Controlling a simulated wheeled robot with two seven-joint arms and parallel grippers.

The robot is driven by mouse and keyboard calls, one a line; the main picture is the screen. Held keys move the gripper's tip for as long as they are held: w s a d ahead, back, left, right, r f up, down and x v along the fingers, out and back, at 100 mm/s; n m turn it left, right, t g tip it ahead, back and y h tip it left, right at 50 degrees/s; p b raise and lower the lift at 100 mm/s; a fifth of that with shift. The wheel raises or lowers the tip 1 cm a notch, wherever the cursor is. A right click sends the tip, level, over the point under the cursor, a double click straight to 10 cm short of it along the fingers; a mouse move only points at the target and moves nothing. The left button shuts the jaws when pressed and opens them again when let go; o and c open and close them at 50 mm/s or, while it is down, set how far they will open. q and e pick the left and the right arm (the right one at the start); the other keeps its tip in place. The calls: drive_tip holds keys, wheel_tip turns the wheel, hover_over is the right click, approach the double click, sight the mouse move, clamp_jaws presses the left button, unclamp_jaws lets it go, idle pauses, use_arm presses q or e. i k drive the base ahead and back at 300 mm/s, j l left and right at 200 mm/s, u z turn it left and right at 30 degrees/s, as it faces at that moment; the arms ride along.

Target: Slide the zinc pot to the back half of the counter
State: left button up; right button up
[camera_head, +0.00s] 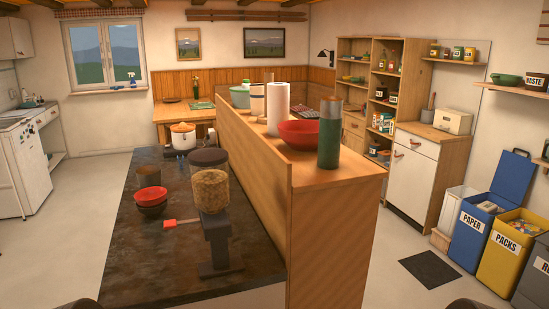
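The dark stone counter (130,255) runs away from me on the left of the raised wooden ledge. A pale pot with an orange top (183,137) stands at the far end. I cannot tell for sure from colour which one is the zinc pot; neither looks plainly like bare zinc. Neither gripper shows; only dark rounded shapes, likely mine, cut into the bottom edge.
A coffee grinder (215,245) with a bean-filled hopper and red-ended handle stands on the counter's right side. The raised ledge (335,172) carries a green bottle (329,143), red bowl (299,134) and paper roll (278,108). The counter's near left is bare.

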sight(149, 176)
drive_tip(key=j+z, duration=0.15)
drive_tip(key=j, duration=0.55)
drive_tip(key=j+z, duration=0.15)
drive_tip(key=j, duration=0.6)
drive_tip(key=j+z, duration=0.15)
drive_tip(key=j, duration=0.55)
drive_tip(key=k+j+z, duration=0.2)
drive_tip(key=j, duration=0.55)
drive_tip(key=i+j+z, duration=0.2)
drive_tip(key=j+z, duration=0.25)
drive_tip(key=j, duration=0.7)
drive_tip(key=j+z, duration=0.4)
drive_tip(key=j, duration=0.8)
drive_tip(key=i+j+z, duration=0.1)
drive_tip(key=j+z, duration=0.25)
drive_tip(key=j, duration=1.25)
drive_tip(key=k+j+z, duration=0.1)
drive_tip(key=j+z, duration=0.3)
drive_tip(key=j, duration=1.15)
